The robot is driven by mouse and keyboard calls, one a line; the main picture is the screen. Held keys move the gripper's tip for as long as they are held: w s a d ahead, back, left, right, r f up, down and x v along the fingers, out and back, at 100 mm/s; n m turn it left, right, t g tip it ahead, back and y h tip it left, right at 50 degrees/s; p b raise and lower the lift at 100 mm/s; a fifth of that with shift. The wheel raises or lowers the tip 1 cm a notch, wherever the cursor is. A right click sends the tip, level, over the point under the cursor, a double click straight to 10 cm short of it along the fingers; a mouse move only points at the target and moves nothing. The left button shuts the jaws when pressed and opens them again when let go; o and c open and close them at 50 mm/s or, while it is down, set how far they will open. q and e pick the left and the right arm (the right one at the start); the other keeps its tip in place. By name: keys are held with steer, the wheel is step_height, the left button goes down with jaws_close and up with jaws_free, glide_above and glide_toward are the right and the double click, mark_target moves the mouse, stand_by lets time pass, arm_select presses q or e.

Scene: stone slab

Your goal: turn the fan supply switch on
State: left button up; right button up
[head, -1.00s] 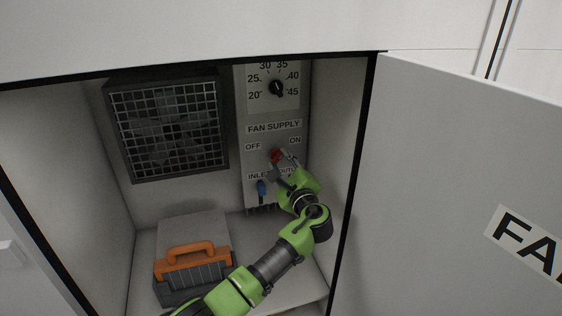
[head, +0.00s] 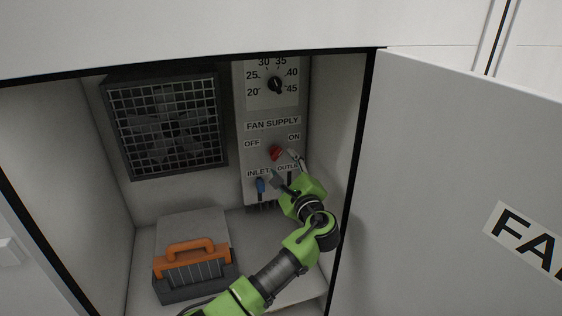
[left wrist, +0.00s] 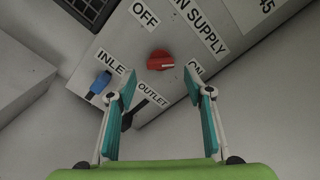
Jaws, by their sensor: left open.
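The red fan supply switch (head: 276,153) is a round knob on the grey panel inside the open cabinet, below the OFF and ON labels. In the left wrist view the red switch (left wrist: 160,60) lies beyond my fingertips, and its small pale mark is on the side toward the ON label. My left gripper (head: 285,168) is open just in front of the switch, slightly low and right. In the left wrist view the left gripper (left wrist: 161,86) has nothing between its teal finger pads. The ON label is partly hidden there by a finger. My right gripper is not in view.
A blue inlet lever (head: 261,185) and a dark outlet lever (left wrist: 127,121) sit below the switch. A numbered dial (head: 275,85) is above. A caged fan (head: 168,127) and an orange-handled box (head: 192,252) are at left. The open door (head: 450,190) stands at right.

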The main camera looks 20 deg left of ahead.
arm_select(q)
steer(key=v, duration=0.8)
steer(key=shift+s+d, duration=0.3)
